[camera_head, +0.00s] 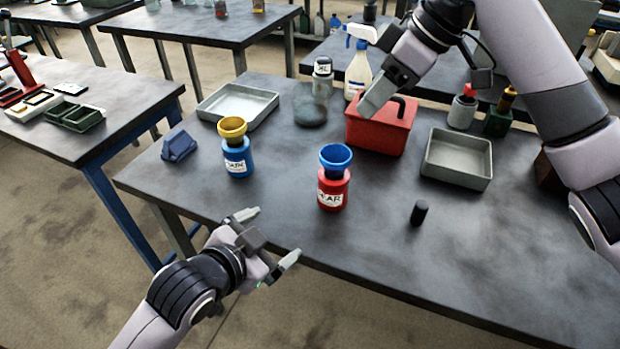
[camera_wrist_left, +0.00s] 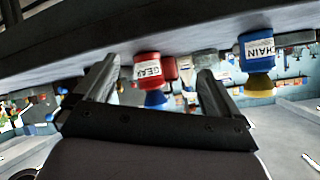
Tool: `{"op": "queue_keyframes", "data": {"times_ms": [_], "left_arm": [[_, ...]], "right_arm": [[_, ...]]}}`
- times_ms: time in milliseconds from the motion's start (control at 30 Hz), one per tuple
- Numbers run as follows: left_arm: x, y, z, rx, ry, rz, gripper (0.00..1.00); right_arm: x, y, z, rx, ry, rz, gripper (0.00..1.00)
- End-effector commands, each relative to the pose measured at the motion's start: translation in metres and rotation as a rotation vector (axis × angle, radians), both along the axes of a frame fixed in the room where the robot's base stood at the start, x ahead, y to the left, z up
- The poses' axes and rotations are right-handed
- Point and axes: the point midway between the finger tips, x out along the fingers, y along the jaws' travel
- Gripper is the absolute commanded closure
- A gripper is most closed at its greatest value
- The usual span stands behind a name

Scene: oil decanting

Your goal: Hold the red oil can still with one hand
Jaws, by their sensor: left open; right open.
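The red can (camera_head: 333,190), labelled GEAR, stands upright near the table's front edge with a blue funnel (camera_head: 336,157) in its top. In the left wrist view the red can (camera_wrist_left: 147,70) appears upside down, between and beyond the finger ends. My left gripper (camera_head: 268,236) is open and empty at the front edge, left of and nearer than the can, apart from it. My right gripper (camera_head: 375,97) is open, at the boxy red container (camera_head: 378,138) with a dark handle towards the back. Whether it touches that container I cannot tell.
A blue can (camera_head: 237,162) labelled CHAIN, with a yellow funnel (camera_head: 232,128), stands left of the red can. Grey trays (camera_head: 237,105) (camera_head: 458,159) lie behind and to the right. A black cylinder (camera_head: 419,213) stands front right. Bottles stand at the back.

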Motion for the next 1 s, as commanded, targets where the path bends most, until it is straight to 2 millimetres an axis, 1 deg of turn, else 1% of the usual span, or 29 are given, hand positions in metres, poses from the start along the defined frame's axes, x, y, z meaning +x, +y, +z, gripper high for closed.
{"op": "queue_keyframes", "data": {"times_ms": [33, 100, 300, 400, 533, 633, 767, 1000], "left_arm": [[0.009, -0.007, 0.010, -0.002, -0.012, -0.023, 0.03], [0.021, -0.017, 0.018, -0.029, -0.010, -0.051, 0.03], [0.058, -0.044, 0.034, -0.191, 0.030, -0.106, 0.03], [0.073, -0.053, 0.041, -0.270, 0.055, -0.119, 0.03], [0.085, -0.059, 0.048, -0.338, 0.076, -0.125, 0.03], [0.090, -0.062, 0.050, -0.365, 0.084, -0.127, 0.03], [0.096, -0.067, 0.048, -0.373, 0.087, -0.126, 0.03], [0.116, -0.084, 0.038, -0.372, 0.086, -0.126, 0.03]], "right_arm": [[0.000, 0.000, 0.000, 0.000, 0.000, 0.000, 0.57], [0.000, 0.000, 0.000, 0.000, 0.000, 0.000, 0.57], [0.000, 0.000, 0.000, 0.000, 0.000, 0.000, 0.57], [0.000, 0.000, 0.000, 0.000, 0.000, 0.000, 0.57], [0.000, 0.000, 0.000, 0.000, 0.000, 0.000, 0.57], [0.000, 0.000, 0.000, 0.000, 0.000, 0.000, 0.57], [0.000, 0.000, 0.000, 0.000, 0.000, 0.000, 0.57], [0.000, 0.000, 0.000, 0.000, 0.000, 0.000, 0.57]]}}
